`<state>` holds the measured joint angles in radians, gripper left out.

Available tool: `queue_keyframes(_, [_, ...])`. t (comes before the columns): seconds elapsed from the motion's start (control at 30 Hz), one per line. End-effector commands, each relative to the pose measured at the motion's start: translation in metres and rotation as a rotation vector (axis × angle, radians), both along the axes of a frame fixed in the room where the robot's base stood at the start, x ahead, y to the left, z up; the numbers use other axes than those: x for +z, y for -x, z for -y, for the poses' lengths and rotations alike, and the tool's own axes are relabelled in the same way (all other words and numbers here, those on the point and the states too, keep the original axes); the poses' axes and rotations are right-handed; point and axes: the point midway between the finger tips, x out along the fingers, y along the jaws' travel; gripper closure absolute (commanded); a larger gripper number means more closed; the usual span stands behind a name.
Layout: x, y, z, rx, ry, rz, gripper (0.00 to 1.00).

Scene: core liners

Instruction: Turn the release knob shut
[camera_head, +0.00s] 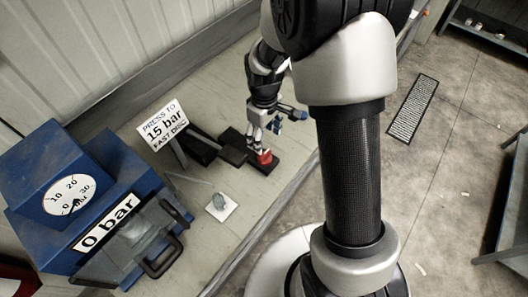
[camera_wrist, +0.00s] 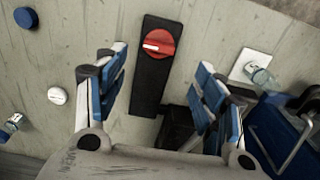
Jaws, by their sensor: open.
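The release knob (camera_wrist: 159,44) is a red disc with a white bar mark, set on a black plate (camera_wrist: 149,88) on the pale bench top. In the wrist view its mark points left and slightly down. My gripper (camera_wrist: 162,80) is open, with its two blue-padded fingers on either side of the black plate and nothing between them. In the head view the red knob (camera_head: 265,157) shows right at the tips of my gripper (camera_head: 264,145); contact cannot be told. Part of the plate is hidden by the gripper there.
A blue press (camera_head: 120,190) with a dial and a "0 bar" sign stands at the left. A sign (camera_head: 163,128) reads "PRESS TO 15 bar FAST DISC". A small white pad (camera_head: 228,212) with a clear piece lies in front. Blue and white caps (camera_wrist: 57,96) lie at the wrist view's left.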

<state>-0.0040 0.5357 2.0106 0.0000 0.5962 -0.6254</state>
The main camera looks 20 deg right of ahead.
Motion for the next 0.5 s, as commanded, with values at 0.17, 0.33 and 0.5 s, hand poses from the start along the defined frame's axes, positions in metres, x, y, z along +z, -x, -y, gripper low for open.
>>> queue_keyframes(0.17, [-0.043,0.001,0.000,-0.001,0.000,-0.004,0.37])
queue_keyframes(0.33, [-0.077,0.001,0.000,-0.001,0.000,-0.003,0.37])
queue_keyframes(0.5, [-0.100,0.001,0.000,-0.001,0.000,-0.001,0.37])
